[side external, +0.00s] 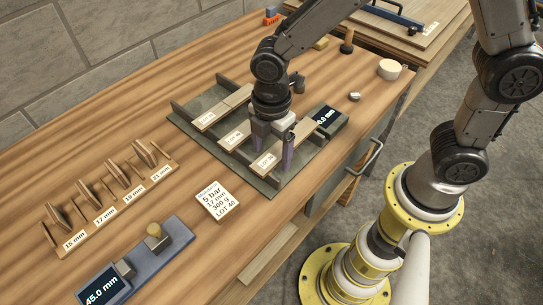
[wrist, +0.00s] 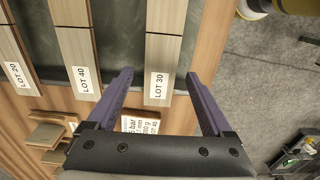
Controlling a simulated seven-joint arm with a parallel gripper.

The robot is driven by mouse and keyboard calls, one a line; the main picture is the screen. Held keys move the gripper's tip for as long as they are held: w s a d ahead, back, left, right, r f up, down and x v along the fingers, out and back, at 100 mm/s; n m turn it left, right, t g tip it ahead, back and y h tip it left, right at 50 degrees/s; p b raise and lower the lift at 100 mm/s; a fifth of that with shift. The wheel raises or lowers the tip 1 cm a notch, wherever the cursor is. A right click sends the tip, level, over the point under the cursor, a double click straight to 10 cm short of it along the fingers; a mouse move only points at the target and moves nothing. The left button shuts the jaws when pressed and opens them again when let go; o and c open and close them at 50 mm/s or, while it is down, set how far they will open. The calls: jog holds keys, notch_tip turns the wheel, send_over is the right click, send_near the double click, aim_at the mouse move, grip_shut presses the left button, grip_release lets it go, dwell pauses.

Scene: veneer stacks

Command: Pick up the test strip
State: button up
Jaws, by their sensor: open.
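Three pale wooden strips lie side by side across a dark grey tray (side external: 190,107). In the wrist view they are labelled LOT 20 (wrist: 10,45), LOT 40 (wrist: 77,40) and LOT 30 (wrist: 166,25). My gripper (side external: 271,151) is open over the near end of the tray. In the wrist view its fingers (wrist: 159,75) are on either side of the LOT 30 strip's labelled end, with nothing gripped. Whether they reach down to strip level is unclear. A white card (side external: 218,200) on the bench reads 5 bar, 17 mm, 300 g, LOT 40.
A wooden rack (side external: 112,205) marked 15 to 21 mm stands left. A blue-grey gauge (side external: 165,258) reading 45.0 mm lies at the front. A display (side external: 328,119) sits by the tray's right end. A white cup (side external: 389,69) stands near the bench's right edge.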

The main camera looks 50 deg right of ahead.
grip_shut()
jog(key=shift+r, duration=0.1)
dwell(0.3)
